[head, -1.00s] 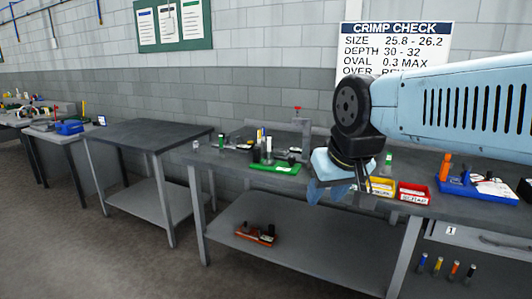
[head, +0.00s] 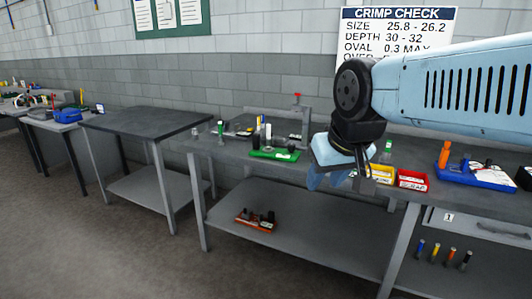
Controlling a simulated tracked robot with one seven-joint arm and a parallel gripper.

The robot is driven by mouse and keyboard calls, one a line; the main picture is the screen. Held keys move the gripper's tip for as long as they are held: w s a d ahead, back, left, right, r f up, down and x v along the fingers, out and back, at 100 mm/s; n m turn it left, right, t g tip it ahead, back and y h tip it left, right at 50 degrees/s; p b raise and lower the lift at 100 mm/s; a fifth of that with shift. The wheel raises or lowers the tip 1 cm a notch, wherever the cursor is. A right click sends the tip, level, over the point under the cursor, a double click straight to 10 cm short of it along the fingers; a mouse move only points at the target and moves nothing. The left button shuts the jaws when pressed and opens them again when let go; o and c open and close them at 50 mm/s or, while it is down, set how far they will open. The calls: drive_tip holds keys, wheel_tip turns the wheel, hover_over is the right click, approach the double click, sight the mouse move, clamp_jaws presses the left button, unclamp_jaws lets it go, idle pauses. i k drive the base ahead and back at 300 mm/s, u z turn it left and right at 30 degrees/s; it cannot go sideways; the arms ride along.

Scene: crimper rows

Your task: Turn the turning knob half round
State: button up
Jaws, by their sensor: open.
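No turning knob can be made out for certain. A small red cap (head: 297,96) tops a grey upright stand (head: 297,126) at the back of the middle bench; I cannot tell whether it is the knob. My gripper (head: 342,180) hangs from the arm at right of centre, its blue fingers pointing down in front of the bench. It is open, with nothing seen between the fingers. It hides part of the bench top behind it.
A green tray (head: 275,154) with small parts lies left of my gripper. Yellow (head: 382,174) and red (head: 412,180) bins and a blue tray (head: 475,175) stand to the right. A table (head: 150,116) at left is bare.

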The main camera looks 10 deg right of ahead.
sight(291, 147)
drive_tip(key=u, duration=0.05)
drive_tip(key=k, duration=1)
drive_tip(key=z, duration=0.55)
drive_tip(key=i, duration=1.8)
drive_tip(key=u, duration=0.35)
